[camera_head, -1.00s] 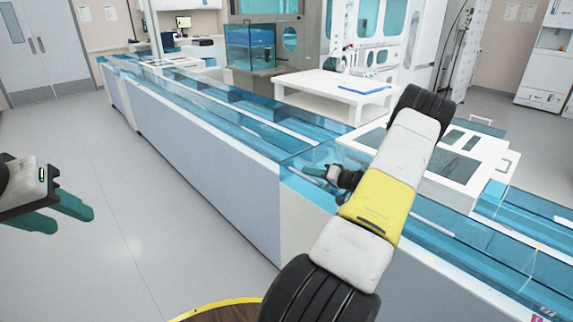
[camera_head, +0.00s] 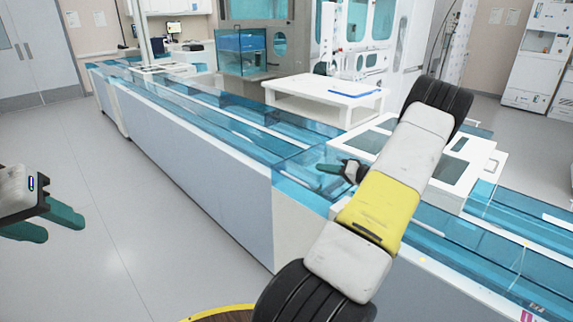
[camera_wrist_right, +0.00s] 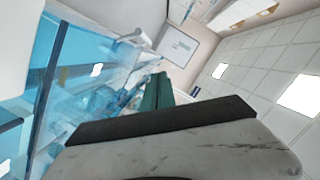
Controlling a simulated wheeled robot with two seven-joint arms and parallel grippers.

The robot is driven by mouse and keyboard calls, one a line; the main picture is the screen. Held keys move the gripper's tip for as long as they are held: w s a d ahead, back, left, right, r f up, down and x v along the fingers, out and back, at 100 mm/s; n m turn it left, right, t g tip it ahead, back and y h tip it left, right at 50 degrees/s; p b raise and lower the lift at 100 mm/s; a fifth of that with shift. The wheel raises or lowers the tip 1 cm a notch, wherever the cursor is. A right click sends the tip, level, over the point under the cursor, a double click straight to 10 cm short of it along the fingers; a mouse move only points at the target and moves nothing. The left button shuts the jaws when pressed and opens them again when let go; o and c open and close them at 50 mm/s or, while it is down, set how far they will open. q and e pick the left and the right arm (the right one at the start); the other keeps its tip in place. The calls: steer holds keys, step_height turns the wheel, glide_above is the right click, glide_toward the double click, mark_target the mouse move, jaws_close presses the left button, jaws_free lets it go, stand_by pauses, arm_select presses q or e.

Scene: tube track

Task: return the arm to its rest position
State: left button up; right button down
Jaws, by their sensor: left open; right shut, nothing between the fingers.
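My left gripper (camera_head: 58,224) is at the left edge of the head view, over bare floor. Its two green fingers are apart and nothing is between them. My right arm, white and yellow, crosses the right half of the head view. My right gripper (camera_head: 330,168) shows beyond the arm, close to the blue glass of the tube track (camera_head: 225,120). I cannot tell whether it touches the glass. Its green fingers also show in the right wrist view (camera_wrist_right: 157,92), shut together with nothing held.
The long track runs from the far left to the right front. A white table (camera_head: 320,95) with a blue item (camera_head: 355,93) stands behind it, and a glass tank (camera_head: 243,50) beyond. A white-framed unit (camera_head: 485,165) sits on the track behind my right arm. The floor (camera_head: 130,220) at left is clear.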

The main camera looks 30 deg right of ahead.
steer(key=shift+v, duration=1.1)
steer(key=s+a+r+n+g+y, duration=0.15)
steer(key=a+r+g, duration=0.4)
steer(key=a, duration=0.75)
steer(key=a+r+n+g, duration=0.35)
steer(key=a+r, duration=0.35)
steer(key=a, duration=0.6)
steer(key=s+a+r+h, duration=0.3)
steer(key=s+a, duration=0.3)
steer(key=s, duration=0.4)
steer(key=s+a+r+h, duration=0.3)
steer(key=s+a+r, duration=0.2)
steer(key=s, duration=0.5)
steer(key=shift+a+t+h, duration=0.35)
steer(key=shift+a+t, duration=0.05)
steer(key=shift+a, duration=0.2)
